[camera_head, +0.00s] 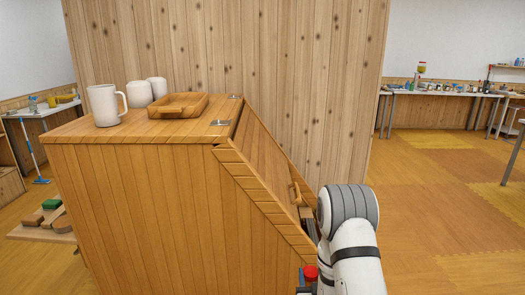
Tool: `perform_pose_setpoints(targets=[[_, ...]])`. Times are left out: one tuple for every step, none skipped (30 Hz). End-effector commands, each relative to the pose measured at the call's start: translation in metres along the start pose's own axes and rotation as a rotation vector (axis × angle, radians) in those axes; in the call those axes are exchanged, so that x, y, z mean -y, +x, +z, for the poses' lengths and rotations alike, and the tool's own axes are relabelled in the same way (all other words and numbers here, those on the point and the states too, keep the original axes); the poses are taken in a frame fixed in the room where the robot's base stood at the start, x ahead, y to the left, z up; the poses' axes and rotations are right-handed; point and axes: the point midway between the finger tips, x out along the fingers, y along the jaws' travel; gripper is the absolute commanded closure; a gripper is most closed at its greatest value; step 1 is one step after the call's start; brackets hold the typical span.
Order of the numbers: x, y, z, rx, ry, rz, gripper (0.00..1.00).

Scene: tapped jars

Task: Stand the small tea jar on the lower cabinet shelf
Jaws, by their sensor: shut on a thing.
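The wooden cabinet (150,190) stands in front of me with its plain side towards me. Its sloping front door (262,160) faces right, with hinges along the top edge and a wooden handle (295,192) near its lower end. A narrow dark gap shows below the handle. The inside and the lower shelf are hidden. My white arm comes up from the bottom, right of the cabinet, and its grey joint is close to the door's lower end. I cannot make out the small tea jar.
On the cabinet top stand a white mug (104,105), two white containers (138,94) and a shallow wooden tray (180,105). A plank wall (330,90) rises behind. A low board (30,234) with blocks is at left. Open floor (430,210) lies at right.

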Motion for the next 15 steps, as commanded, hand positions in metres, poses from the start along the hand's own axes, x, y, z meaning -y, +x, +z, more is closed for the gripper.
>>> perform_pose_setpoints(targets=[[0.000, -0.002, -0.020, 0.000, 0.000, 0.000, 0.85], [0.000, -0.004, -0.024, 0.000, 0.000, 0.000, 0.85], [0.000, -0.005, -0.029, 0.001, 0.000, 0.000, 0.85], [0.000, -0.006, -0.031, 0.001, 0.000, 0.000, 0.85], [0.000, -0.007, -0.034, 0.001, 0.000, 0.000, 0.85], [0.000, -0.008, -0.036, 0.000, 0.000, 0.000, 0.85], [0.000, -0.008, -0.038, 0.000, 0.000, 0.000, 0.85], [0.000, -0.009, -0.039, 0.000, 0.000, 0.000, 0.85], [0.000, -0.009, -0.040, 0.000, 0.000, 0.001, 0.85], [0.000, -0.009, -0.040, 0.000, 0.000, 0.001, 0.85], [0.000, -0.009, -0.040, 0.000, 0.000, 0.001, 0.85], [0.000, -0.009, -0.040, -0.001, 0.000, 0.001, 0.85], [0.000, -0.009, -0.039, -0.001, 0.000, 0.001, 0.85], [-0.001, -0.009, -0.039, -0.001, 0.000, 0.002, 0.85], [-0.001, -0.009, -0.039, -0.001, 0.000, 0.002, 0.85]])
